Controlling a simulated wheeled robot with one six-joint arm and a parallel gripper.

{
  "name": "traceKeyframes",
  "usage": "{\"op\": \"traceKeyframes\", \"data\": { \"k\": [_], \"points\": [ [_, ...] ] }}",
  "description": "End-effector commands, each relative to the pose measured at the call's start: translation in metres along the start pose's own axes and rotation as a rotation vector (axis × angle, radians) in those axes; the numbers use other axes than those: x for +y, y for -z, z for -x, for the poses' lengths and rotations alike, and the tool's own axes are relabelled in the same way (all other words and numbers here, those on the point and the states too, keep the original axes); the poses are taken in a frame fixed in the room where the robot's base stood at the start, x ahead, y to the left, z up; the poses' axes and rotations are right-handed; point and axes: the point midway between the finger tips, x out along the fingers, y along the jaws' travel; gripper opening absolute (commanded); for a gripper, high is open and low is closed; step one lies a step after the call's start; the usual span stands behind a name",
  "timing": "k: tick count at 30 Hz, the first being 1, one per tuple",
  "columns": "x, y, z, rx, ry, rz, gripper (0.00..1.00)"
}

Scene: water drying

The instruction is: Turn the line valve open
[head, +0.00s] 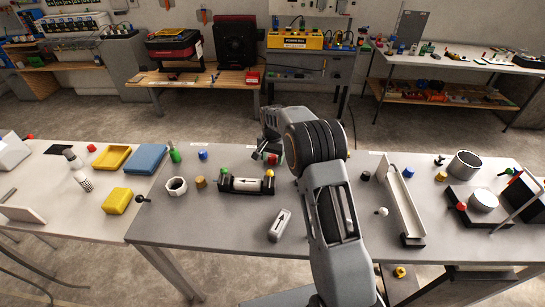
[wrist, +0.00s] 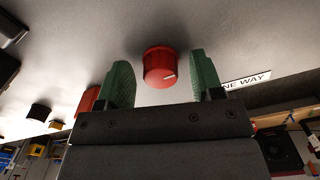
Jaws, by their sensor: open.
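A red round knob (wrist: 159,67) with a white mark on its face shows in the wrist view. It looks like the valve knob, but I cannot be sure. My gripper (wrist: 166,85) is open, with one green finger on each side of the knob. The knob lies between the fingers, and gaps show on both sides. In the head view my gripper (head: 266,154) is low over the far part of the table, and my arm hides part of that area. A red part (head: 273,159) shows beside it.
A second red part (wrist: 88,100) is just outside the left finger in the wrist view. A ONE WAY label (wrist: 247,80) is to the right. In the head view, a black fixture with a white cylinder (head: 240,184) and a loose arrow block (head: 280,225) are close by.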

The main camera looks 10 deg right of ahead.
Motion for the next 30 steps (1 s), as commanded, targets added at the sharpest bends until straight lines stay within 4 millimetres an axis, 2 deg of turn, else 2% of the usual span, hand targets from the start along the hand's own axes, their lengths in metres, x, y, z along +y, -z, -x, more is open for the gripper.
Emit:
{"op": "traceKeyframes", "data": {
  "k": [4, 7, 21, 25, 30],
  "points": [
    [0.000, 0.000, 0.004, 0.001, 0.000, 0.001, 0.60],
    [0.000, 0.000, 0.015, 0.002, 0.001, 0.001, 0.60],
    [0.000, 0.000, 0.106, 0.002, 0.001, 0.000, 0.60],
    [0.000, 0.000, 0.123, 0.002, 0.001, 0.000, 0.60],
    [0.000, 0.000, 0.135, 0.001, 0.000, 0.000, 0.60]
  ]
}}
